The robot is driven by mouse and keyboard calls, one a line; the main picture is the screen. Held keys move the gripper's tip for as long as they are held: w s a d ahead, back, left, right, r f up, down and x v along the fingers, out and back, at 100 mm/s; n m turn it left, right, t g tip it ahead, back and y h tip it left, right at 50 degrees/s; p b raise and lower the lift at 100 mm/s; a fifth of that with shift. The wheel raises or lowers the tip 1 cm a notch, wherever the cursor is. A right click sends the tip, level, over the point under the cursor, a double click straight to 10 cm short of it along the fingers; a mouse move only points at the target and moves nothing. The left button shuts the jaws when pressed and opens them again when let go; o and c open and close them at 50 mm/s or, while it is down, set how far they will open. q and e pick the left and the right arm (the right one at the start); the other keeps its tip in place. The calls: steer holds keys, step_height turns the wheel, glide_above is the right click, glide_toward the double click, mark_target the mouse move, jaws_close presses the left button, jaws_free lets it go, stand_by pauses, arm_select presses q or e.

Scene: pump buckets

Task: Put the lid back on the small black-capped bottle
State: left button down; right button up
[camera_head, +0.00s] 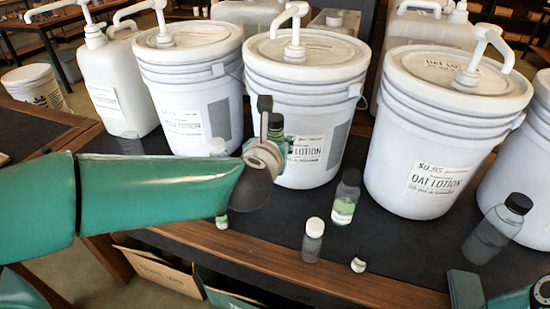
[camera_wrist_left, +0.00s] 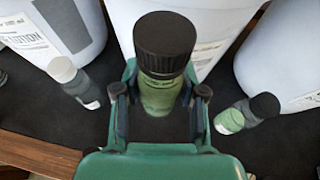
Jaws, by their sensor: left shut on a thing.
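My left gripper (camera_head: 268,135) is shut on a black-capped bottle (camera_head: 276,128) in front of the middle bucket. In the left wrist view the bottle's green body (camera_wrist_left: 160,95) is between the two fingers (camera_wrist_left: 160,95), and its ribbed black lid (camera_wrist_left: 165,42) sits at the top. Whether the lid is fully seated cannot be told. Another black-capped bottle with a green label (camera_head: 346,197) stands to the right, also in the left wrist view (camera_wrist_left: 247,113). At the lower right, a dark pad (camera_head: 465,290) appears to be part of my right gripper; its opening cannot be judged.
White pump buckets (camera_head: 188,80), (camera_head: 437,130) line the back of the dark mat (camera_head: 385,245). A larger black-capped bottle (camera_head: 495,230) is at right. My left arm partly hides another white-capped bottle (camera_head: 217,146).

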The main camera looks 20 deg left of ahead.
mark_target(274, 130)
arm_select(q)
steer(key=shift+r+p, duration=0.45)
steer(key=shift+r, duration=1.35)
steer(key=c, duration=1.4)
jaws_free()
steer(key=shift+c, duration=0.2)
jaws_close()
